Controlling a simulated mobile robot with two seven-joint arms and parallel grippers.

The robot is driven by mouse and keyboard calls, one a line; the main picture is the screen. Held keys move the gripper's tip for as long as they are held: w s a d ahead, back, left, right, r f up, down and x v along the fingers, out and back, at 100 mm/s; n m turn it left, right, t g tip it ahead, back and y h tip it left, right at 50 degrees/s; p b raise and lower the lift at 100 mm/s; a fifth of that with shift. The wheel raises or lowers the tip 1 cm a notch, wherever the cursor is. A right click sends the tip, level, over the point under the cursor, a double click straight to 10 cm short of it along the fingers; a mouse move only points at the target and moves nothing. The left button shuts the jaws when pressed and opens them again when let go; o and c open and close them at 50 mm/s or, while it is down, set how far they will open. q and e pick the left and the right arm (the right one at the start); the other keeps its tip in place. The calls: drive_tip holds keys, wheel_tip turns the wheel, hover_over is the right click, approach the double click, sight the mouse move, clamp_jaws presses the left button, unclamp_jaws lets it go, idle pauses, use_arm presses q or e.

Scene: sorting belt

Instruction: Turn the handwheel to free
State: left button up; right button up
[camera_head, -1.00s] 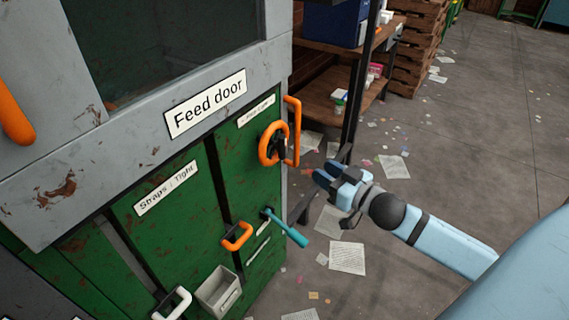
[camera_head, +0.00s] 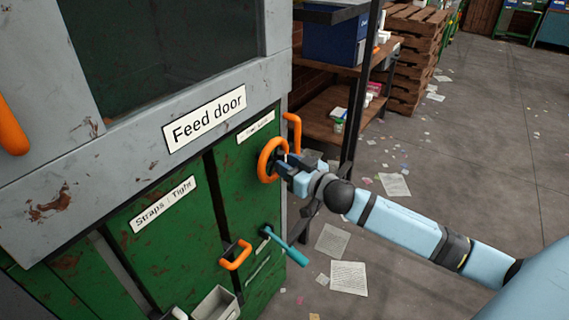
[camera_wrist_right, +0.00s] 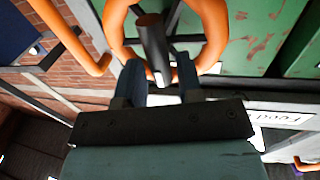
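The orange handwheel (camera_head: 268,159) is a ring on the green panel at the right end of the machine, below a small label (camera_head: 256,127) too small to read surely. My right gripper (camera_head: 286,164) is at the wheel's face. In the right wrist view the orange ring (camera_wrist_right: 208,22) fills the top. The two fingers (camera_wrist_right: 160,82) are spread apart on either side of this knob, with a gap visible on the right. My left gripper is not in view.
An orange bar handle (camera_head: 293,132) stands just right of the wheel. A teal lever (camera_head: 286,247) and an orange handle (camera_head: 235,255) are lower on the panel. A shelf (camera_head: 335,108) stands behind. Papers lie on the open floor at right.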

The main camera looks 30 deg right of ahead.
drive_tip(key=shift+w+a, duration=0.15)
drive_tip(key=shift+w, duration=0.5)
drive_tip(key=shift+c, duration=0.5)
drive_tip(key=c, duration=0.5)
